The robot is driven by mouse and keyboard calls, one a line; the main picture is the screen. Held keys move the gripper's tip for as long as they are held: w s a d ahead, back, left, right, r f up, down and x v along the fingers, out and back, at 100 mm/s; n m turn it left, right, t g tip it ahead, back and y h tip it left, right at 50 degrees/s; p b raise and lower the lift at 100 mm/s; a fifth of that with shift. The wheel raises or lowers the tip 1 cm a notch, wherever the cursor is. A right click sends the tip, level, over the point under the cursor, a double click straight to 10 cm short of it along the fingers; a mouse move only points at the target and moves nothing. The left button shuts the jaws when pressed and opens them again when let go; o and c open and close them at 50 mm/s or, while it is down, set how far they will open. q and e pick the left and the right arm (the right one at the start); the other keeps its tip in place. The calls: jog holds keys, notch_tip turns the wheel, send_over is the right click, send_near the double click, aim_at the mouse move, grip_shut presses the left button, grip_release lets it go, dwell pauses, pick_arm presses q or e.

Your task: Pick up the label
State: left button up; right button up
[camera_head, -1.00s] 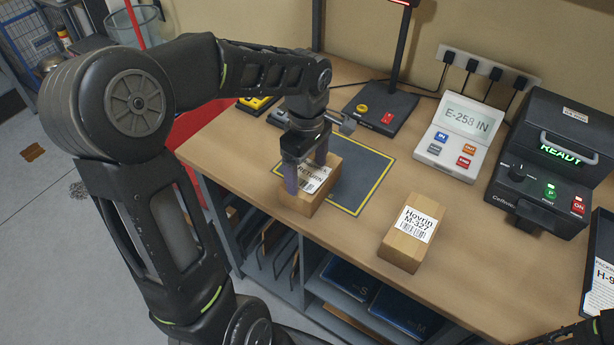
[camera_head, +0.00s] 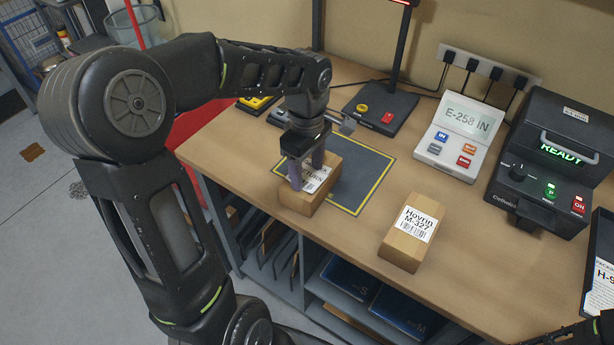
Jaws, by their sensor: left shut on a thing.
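A white label (camera_head: 315,182) printed with a barcode and dark text lies on top of a small wooden-looking box (camera_head: 303,207) at the left of the table. My left gripper (camera_head: 307,180) points down over this box. Its purple fingers are shut on the label at the box top and partly cover its print. I cannot tell whether the label is lifted off the box. Only a small dark part at the bottom right edge may be my right arm; my right gripper does not show.
A second box (camera_head: 402,250) labelled "Hovrin M-327" stands near the table's front edge. A dark mat with a yellow border (camera_head: 363,183) lies behind the left box. A white keypad device (camera_head: 459,138) and a black "READY" machine (camera_head: 545,165) stand at right.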

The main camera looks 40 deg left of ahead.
aim_at(306, 178)
pick_arm(q)
jog(key=c, duration=0.8)
jog(key=shift+o, duration=0.2)
notch_tip(306, 178, up, 10)
jog(key=shift+b, duration=0.45)
jog(key=shift+s, duration=0.1)
